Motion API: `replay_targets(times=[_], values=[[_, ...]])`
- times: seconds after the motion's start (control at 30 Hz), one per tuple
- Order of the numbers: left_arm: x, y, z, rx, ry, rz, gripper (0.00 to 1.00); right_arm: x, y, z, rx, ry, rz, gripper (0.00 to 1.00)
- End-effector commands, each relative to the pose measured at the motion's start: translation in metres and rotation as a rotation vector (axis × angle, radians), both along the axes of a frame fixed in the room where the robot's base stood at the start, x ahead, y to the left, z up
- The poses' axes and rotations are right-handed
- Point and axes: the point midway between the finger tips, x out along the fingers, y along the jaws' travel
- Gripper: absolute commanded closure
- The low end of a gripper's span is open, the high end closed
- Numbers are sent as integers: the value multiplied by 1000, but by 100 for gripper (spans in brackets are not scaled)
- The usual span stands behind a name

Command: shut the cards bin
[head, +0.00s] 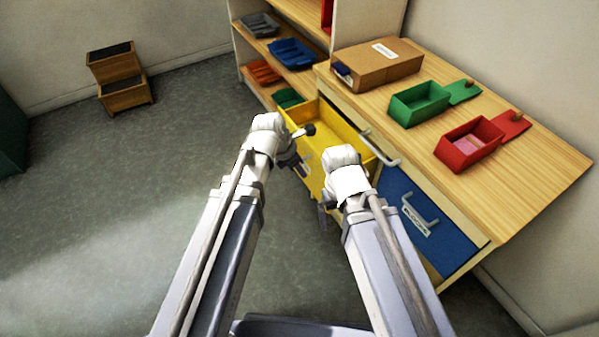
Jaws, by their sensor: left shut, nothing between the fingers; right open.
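Two lidded bins stand on the wooden table top, a green bin (417,104) and a red bin (467,147). Both are open, with their lids folded out to the right: the green lid (463,91) and the red lid (512,124). Pink flat pieces (468,146) lie in the red bin. I read no label on either bin, so I cannot tell which is the cards bin. My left gripper (303,171) is shut and empty beside the yellow drawer. My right gripper (322,211) is open, lower down, its fingers partly hidden by my arm. Both are left of the bins and apart from them.
A yellow drawer (325,128) stands pulled out below the table top, beside my arms. A blue drawer front (408,207) has a handle and label. A cardboard box (377,64) stands at the back. A shelf (285,33) holds trays; steps (120,77) stand far left.

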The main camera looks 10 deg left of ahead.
Motion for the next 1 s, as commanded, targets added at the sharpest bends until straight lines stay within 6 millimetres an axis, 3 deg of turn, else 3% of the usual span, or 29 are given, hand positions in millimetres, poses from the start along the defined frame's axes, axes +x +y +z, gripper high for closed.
replay_targets(times=[0.03, 0.4, 0.63, 1.0], values=[[3, -3, -15, 0, 0, -1, 100, 0, 0, -15, 0, 0, 0, 0], [14, -19, -62, 0, 0, -1, 100, 0, 0, -62, 0, 0, 0, 0], [33, -43, -54, -1, -1, -1, 100, 0, 0, -54, 0, 0, 0, 0], [36, -50, -54, 0, 0, 0, 100, 0, 0, -54, 0, 0, 0, 0]])
